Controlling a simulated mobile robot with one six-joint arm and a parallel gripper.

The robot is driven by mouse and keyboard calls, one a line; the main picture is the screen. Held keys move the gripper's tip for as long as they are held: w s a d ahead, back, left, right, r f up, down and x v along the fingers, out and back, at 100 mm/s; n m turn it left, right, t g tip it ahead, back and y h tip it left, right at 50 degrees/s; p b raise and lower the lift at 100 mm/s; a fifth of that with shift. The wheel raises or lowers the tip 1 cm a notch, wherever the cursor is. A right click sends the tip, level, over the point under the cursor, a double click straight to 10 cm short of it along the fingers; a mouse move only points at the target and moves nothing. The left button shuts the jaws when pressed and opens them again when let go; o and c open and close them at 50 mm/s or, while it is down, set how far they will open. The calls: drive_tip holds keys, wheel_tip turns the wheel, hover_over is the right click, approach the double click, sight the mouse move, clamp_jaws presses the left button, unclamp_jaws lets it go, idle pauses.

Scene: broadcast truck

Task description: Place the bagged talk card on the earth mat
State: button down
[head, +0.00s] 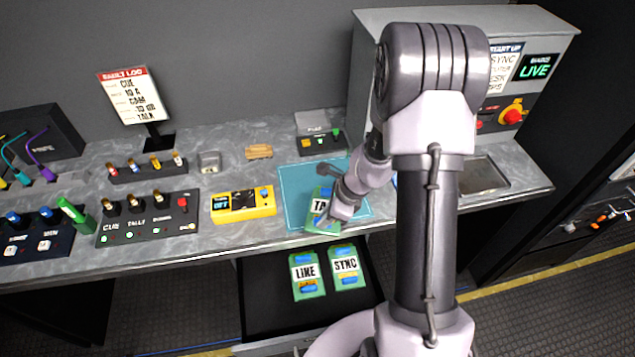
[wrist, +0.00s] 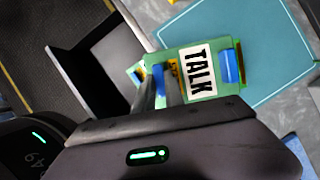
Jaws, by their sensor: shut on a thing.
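The talk card (head: 318,221) is a green piece with a white TALK label and a blue clip-like part. It also shows in the wrist view (wrist: 197,68). My gripper (head: 334,214) is shut on one end of it; the fingers (wrist: 168,88) show in the wrist view. The earth mat (head: 293,184) is a flat teal sheet on the counter, also seen in the wrist view (wrist: 262,62). The card overlaps the mat's front part in the head view. Whether it touches the mat I cannot tell.
An open drawer (head: 262,318) below the counter holds a LIKE card (head: 306,275) and a SYNC card (head: 346,266). A yellow meter (head: 243,204) stands left of the mat. A grey cabinet (head: 366,75) stands behind my arm. The mat's left part is clear.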

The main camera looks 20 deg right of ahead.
sight(318, 190)
drive_tip(key=w+d, duration=0.1)
drive_tip(key=w, duration=0.2)
drive_tip(key=w+d+f, duration=0.1)
drive_tip(key=w, duration=0.3)
drive_tip(key=w+d, duration=0.2)
drive_tip(key=w, duration=0.2)
drive_tip(key=shift+w+f+p, duration=0.15)
drive_tip(key=shift+p, duration=0.15)
drive_tip(key=shift+w+f, duration=0.15)
drive_tip(key=shift+f, duration=0.2)
drive_tip(key=shift+f+b, duration=0.4)
drive_tip(key=shift+f, duration=0.95)
drive_tip(key=shift+f, duration=0.2)
drive_tip(key=c, duration=1.4)
unclamp_jaws()
drive_tip(key=shift+r, duration=0.15)
